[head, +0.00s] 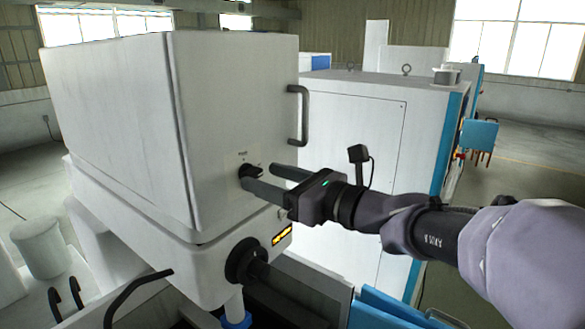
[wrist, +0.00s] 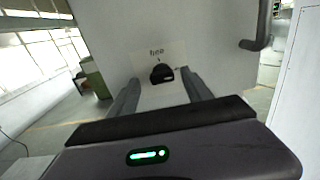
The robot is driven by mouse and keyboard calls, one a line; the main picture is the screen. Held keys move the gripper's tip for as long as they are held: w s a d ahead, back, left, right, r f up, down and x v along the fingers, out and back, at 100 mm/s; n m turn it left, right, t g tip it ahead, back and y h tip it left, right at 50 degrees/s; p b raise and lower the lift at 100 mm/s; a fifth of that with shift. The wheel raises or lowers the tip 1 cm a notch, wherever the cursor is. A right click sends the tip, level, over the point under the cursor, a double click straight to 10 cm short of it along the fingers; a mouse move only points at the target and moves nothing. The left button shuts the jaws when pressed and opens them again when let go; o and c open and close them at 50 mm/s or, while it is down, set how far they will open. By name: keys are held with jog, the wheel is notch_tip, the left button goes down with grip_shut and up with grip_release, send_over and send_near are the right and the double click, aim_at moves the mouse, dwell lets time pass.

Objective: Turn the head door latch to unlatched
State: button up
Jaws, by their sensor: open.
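The head door latch (head: 250,170) is a small black knob on the front face of the white machine head (head: 235,100). In the wrist view the latch (wrist: 161,73) sits on a pale label plate with small markings above it, too small to read. My gripper (head: 258,178) reaches in from the right in front of the latch. In the wrist view my gripper (wrist: 160,88) has its two fingers apart, one on each side of the latch. I cannot tell whether either finger touches it. Nothing else is between the fingers.
A dark door handle (head: 304,115) stands out from the head's right edge, above my gripper. A round black knob (head: 245,260) and a yellow-black label (head: 282,235) are below. A white cabinet (head: 350,130) stands behind my arm. Blue-edged parts (head: 385,308) lie below it.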

jog(key=shift+x, duration=1)
jog(key=shift+w+d, duration=0.1)
grip_shut()
jog(key=shift+f, duration=0.1)
